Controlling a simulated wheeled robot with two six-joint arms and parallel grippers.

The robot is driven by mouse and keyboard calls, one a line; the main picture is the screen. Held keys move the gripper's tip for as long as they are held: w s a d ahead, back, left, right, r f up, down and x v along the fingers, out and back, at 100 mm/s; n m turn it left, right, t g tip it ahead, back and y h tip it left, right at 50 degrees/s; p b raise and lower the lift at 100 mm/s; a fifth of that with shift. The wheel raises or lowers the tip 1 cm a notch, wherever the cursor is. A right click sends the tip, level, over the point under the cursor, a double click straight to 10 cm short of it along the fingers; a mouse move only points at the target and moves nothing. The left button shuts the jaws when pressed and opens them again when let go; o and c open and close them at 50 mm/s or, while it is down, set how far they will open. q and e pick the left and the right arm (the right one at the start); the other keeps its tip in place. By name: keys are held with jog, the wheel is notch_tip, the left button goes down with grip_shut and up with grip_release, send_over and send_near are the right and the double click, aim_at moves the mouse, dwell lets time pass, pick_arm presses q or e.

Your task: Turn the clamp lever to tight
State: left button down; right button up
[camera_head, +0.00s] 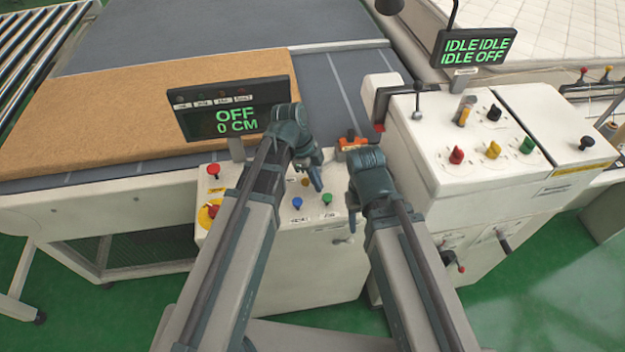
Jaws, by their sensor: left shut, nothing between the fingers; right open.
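Several levers show and I cannot tell which is the clamp lever. A small lever (342,240) is on the front of the left white console (310,268). A black-handled lever (417,97) stands on the right white cabinet (520,195). Two more levers, one with a red knob (450,258) and one dark (503,240), are on that cabinet's front. My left gripper (317,180) is shut and empty above the left console, near its buttons. My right gripper (353,215) is open at that console's right edge, its fingers partly hidden by my wrist. No lever is in either gripper.
The left display (229,117) reads OFF, 0 CM; the right display (473,46) reads IDLE and OFF. A red button (213,170), blue button (297,203) and green button (327,198) sit on the left console. A brown slab (90,115) lies on the grey conveyor.

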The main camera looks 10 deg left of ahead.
pick_arm(q)
jog(key=shift+s+d+f, duration=0.15)
jog(key=shift+d, duration=0.25)
jog(key=shift+s+d+f, duration=0.1)
jog(key=shift+d, duration=0.25)
jog(key=shift+d+r+p, duration=0.25)
jog(key=shift+r+p, duration=0.25)
jog(key=shift+r, duration=0.1)
jog(key=p+v, duration=0.8)
jog(key=v, duration=0.1)
jog(key=shift+w, duration=0.15)
jog(key=shift+f, duration=0.1)
